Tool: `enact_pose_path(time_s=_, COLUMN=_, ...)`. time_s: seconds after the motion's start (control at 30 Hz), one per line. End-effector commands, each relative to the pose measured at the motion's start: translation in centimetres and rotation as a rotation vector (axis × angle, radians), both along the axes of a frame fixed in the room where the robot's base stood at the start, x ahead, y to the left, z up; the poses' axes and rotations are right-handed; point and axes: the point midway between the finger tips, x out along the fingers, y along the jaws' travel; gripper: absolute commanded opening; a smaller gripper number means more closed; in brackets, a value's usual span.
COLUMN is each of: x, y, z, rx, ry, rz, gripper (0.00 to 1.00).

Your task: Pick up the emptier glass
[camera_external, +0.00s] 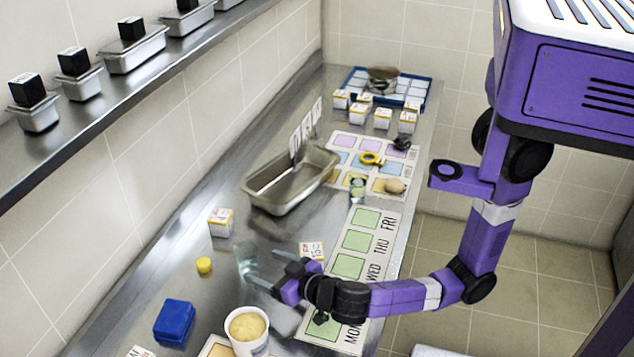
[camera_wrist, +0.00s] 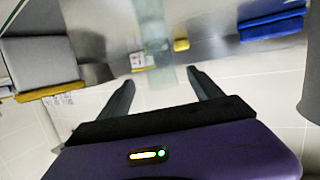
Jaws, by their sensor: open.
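A clear glass (camera_external: 247,258) stands on the steel counter, left of my gripper (camera_external: 268,270). I cannot make out any liquid in it. A second glass (camera_external: 357,188) stands farther back on the coloured card sheet; its fill level is too small to tell. My gripper is open, its fingers pointing toward the near glass. In the wrist view my gripper (camera_wrist: 165,82) has its two dark fingers apart. A pale green, see-through glass (camera_wrist: 154,35) shows beyond and between the fingertips, with no clear contact.
A yellow cap (camera_external: 204,265), a blue box (camera_external: 174,321), a white tub (camera_external: 247,330) and a small carton (camera_external: 221,222) are near the glass. A metal pan (camera_external: 290,182) stands behind. A day-labelled strip (camera_external: 357,241) lies right.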

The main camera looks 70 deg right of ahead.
Motion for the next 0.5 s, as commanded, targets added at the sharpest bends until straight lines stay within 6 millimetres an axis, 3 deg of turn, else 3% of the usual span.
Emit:
enact_pose_path(time_s=0.17, x=0.4, y=0.1, z=0.0, rx=0.039, ry=0.006, rz=-0.053, gripper=0.75)
enact_pose_path(time_s=0.5, x=3.4, y=-1.1, z=-0.9, rx=0.039, ry=0.009, rz=-0.055, gripper=0.75)
